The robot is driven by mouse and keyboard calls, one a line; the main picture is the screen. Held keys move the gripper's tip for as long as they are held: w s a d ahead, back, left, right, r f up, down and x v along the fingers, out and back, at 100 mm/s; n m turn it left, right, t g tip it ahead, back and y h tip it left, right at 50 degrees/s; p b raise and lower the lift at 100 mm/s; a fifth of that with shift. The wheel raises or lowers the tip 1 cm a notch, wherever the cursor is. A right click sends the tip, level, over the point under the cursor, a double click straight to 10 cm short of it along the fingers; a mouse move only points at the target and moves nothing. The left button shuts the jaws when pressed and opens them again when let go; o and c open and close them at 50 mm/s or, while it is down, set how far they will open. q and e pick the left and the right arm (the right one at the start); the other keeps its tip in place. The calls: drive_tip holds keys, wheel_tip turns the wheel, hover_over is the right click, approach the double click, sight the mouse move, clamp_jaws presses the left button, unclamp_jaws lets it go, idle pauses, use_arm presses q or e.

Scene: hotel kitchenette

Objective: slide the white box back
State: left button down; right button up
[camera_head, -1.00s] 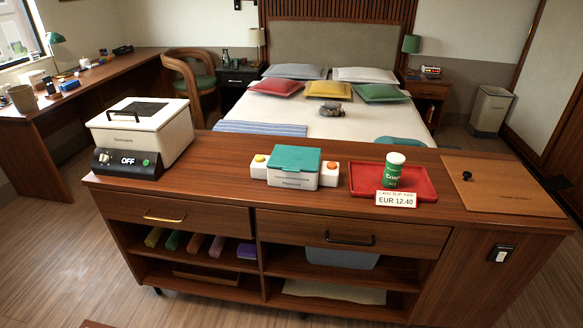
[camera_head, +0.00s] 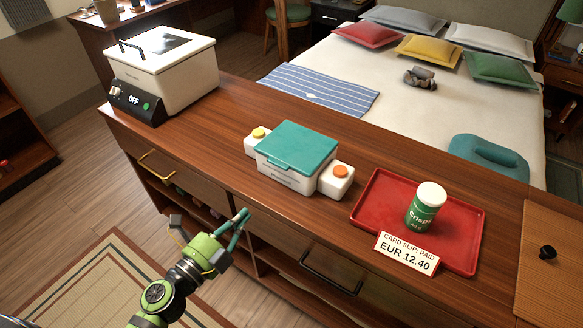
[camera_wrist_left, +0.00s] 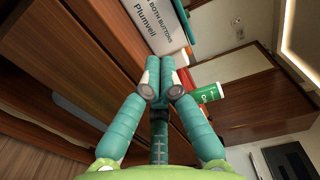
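A white box with a teal lid (camera_head: 293,158) stands on the wooden counter, between a white block with a yellow button (camera_head: 257,140) and one with an orange button (camera_head: 337,180). In the left wrist view, the white box's printed front (camera_wrist_left: 155,27) shows in part at the top. My left gripper (camera_head: 243,217) is in front of the counter edge, to the left and nearer than the box, apart from it. Its teal fingers meet at the tips in the wrist view (camera_wrist_left: 164,82), with nothing seen between them. My right gripper is not in view.
A white appliance (camera_head: 165,62) with a black dial panel stands at the counter's left end. A red tray (camera_head: 374,205) right of the box holds a green can (camera_head: 425,208), with a price card (camera_head: 407,254) at its front. Bare counter lies behind the box. Drawer handles (camera_head: 331,272) project in front.

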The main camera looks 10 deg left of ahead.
use_arm(q)
drive_tip(key=p, duration=0.3)
approach(282, 171)
drive_tip(key=x, duration=0.5)
drive_tip(key=shift+w, duration=0.35)
drive_tip(key=shift+x, duration=0.8)
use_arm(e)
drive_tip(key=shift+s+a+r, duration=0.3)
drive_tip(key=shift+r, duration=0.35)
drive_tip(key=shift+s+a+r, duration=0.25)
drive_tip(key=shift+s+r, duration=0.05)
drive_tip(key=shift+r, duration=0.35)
use_arm(q)
drive_tip(key=shift+b, duration=0.3)
